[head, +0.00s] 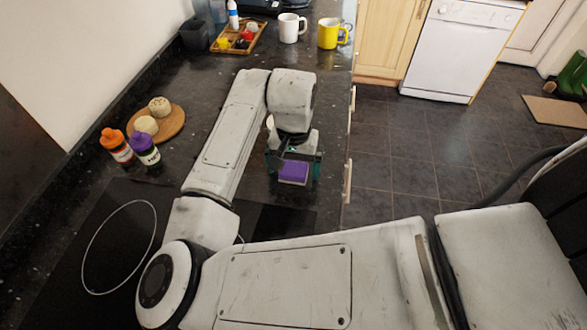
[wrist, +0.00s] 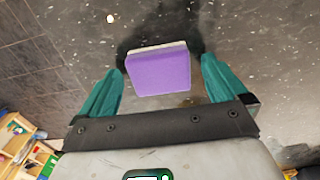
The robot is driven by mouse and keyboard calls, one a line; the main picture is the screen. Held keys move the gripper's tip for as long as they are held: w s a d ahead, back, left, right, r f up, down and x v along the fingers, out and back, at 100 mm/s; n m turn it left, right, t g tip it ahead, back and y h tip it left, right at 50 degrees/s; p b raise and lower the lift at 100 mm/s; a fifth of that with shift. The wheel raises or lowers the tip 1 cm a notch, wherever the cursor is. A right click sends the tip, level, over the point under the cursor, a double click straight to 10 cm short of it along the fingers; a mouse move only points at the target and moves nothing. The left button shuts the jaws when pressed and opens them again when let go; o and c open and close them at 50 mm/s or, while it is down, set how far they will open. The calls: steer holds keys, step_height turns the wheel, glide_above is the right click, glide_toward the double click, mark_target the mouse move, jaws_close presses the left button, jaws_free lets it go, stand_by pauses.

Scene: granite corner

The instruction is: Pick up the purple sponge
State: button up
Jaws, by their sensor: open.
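The purple sponge (head: 293,171) lies on the dark granite counter, below my gripper in the head view. It has a purple face and a paler layer along one edge. In the wrist view the sponge (wrist: 160,70) sits between and just beyond the two teal fingertips, with a gap on each side. My gripper (head: 293,168) is open and empty, pointing down over the sponge; it also shows in the wrist view (wrist: 162,76). Whether the fingers reach down beside the sponge I cannot tell.
A round board (head: 172,128) with two pale round items stands left, near an orange-capped bottle (head: 117,146) and a purple-capped bottle (head: 145,150). White (head: 290,28) and yellow mugs (head: 331,34) and a wooden tray (head: 257,38) are at the back. The counter edge is just right of the sponge.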

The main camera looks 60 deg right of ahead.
steer(key=shift+f, duration=0.3)
steer(key=shift+c, duration=0.4)
steer(key=c, duration=1.1)
steer(key=shift+r, duration=0.45)
step_height(320, 180, up, 2)
steer(key=shift+r, duration=0.15)
steer(key=s+r, duration=0.3)
steer(key=s, duration=0.1)
steer(key=s+r, duration=0.3)
steer(key=s, duration=0.2)
steer(key=s+d+r, duration=0.1)
steer(key=s+r, duration=0.3)
steer(key=s, duration=0.1)
